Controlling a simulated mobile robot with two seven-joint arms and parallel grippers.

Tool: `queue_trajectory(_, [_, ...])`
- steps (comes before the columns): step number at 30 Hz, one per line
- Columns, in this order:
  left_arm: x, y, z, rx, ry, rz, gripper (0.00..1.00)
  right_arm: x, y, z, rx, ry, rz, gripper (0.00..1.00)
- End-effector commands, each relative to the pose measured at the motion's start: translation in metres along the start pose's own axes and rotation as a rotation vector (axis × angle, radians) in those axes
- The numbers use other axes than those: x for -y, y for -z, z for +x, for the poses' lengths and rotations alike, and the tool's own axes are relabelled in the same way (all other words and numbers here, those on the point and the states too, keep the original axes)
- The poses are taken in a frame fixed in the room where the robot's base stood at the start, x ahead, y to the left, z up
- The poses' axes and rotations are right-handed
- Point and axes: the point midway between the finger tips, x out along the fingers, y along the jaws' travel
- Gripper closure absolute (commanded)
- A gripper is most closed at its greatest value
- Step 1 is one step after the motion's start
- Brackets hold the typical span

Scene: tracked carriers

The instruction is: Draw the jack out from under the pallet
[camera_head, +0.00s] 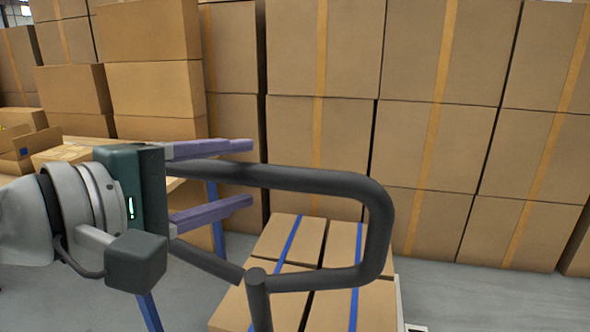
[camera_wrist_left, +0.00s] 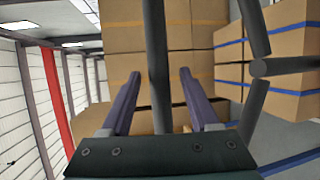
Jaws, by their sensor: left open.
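The jack shows as a dark grey looped handle (camera_head: 380,225) on a post (camera_head: 259,305) in the head view. The handle also shows in the wrist view (camera_wrist_left: 157,35). My left gripper (camera_head: 247,173), with purple fingers, is open at the left part of the loop. In the wrist view, the handle's bar runs between the spread fingers of my left gripper (camera_wrist_left: 159,73), not clamped. Cartons with blue straps (camera_head: 338,243) stand just beyond the handle. The pallet and the jack's forks are hidden. My right gripper is not in view.
A tall wall of stacked cartons (camera_head: 420,70) closes off the back. A table with blue legs (camera_head: 216,215) and cardboard boxes (camera_head: 70,150) stands at the left. Grey floor (camera_head: 490,300) is free at the lower right.

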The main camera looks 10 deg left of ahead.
Motion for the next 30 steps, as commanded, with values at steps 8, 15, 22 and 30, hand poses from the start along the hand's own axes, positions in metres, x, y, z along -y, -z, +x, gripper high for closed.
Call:
queue_trajectory(8, [0.000,-0.001,0.016,0.001,0.000,0.002,0.38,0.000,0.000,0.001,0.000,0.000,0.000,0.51])
queue_trajectory(15, [0.000,-0.001,0.016,0.001,0.001,0.001,0.45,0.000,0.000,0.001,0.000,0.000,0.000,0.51])
queue_trajectory(22, [0.000,0.000,0.016,0.001,0.001,0.001,0.71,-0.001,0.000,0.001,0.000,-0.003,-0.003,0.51])
queue_trajectory(30, [0.001,0.000,0.016,0.001,0.001,0.001,1.00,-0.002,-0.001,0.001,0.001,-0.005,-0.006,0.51])
